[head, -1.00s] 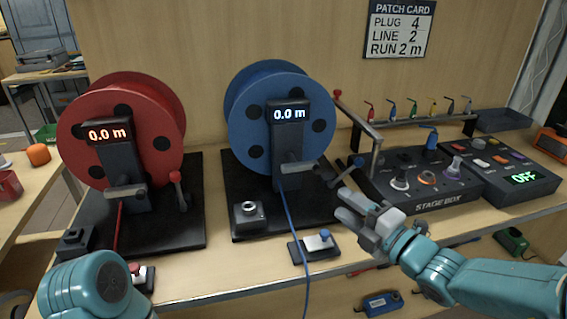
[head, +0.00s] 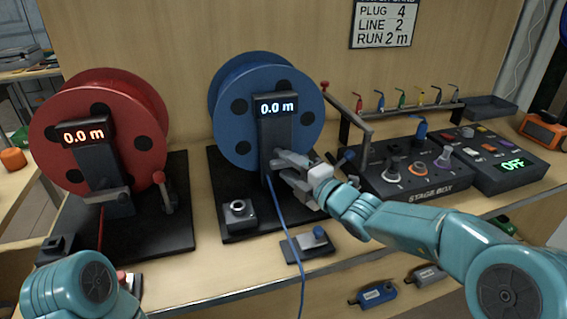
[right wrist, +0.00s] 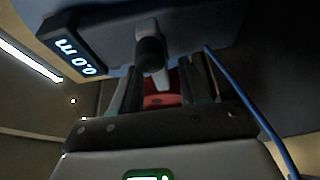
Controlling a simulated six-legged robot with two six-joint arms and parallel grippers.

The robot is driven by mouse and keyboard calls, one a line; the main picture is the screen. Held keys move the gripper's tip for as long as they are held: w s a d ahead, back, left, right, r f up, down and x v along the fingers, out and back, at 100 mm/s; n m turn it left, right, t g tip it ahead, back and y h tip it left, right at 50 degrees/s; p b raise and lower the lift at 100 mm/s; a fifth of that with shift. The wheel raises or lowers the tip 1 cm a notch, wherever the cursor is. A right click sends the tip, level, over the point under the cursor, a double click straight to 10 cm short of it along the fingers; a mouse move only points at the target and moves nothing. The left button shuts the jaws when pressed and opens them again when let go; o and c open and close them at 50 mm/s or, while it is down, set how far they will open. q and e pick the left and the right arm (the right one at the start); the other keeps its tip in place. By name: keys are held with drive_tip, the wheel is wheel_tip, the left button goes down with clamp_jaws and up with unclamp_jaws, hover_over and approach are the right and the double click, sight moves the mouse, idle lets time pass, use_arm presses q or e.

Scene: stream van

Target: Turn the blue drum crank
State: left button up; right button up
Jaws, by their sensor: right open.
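The blue drum (head: 232,95) stands upright on a black base, with a dark post in front whose display (head: 276,106) reads 0.0 m. My right gripper (head: 282,168) is at the front of that post and hides most of the crank in the head view. In the right wrist view, the crank (right wrist: 150,52) with its dark knob points toward my open right fingers (right wrist: 158,88). The knob appears between or just beyond the fingertips; contact cannot be told. My left arm shows only a teal joint at the lower left; its gripper is out of view.
The red drum (head: 70,100) with its own crank stands to the left. A blue cable (head: 283,225) hangs over the bench's front edge, past a small switch block (head: 308,243). The stage box (head: 415,172) and a lever with a red knob (head: 325,86) are on the right.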

drive_tip(key=shift+x, duration=1.25)
drive_tip(key=shift+s, duration=0.1)
clamp_jaws()
drive_tip(key=shift+r+n, duration=0.15)
drive_tip(key=shift+n, duration=0.25)
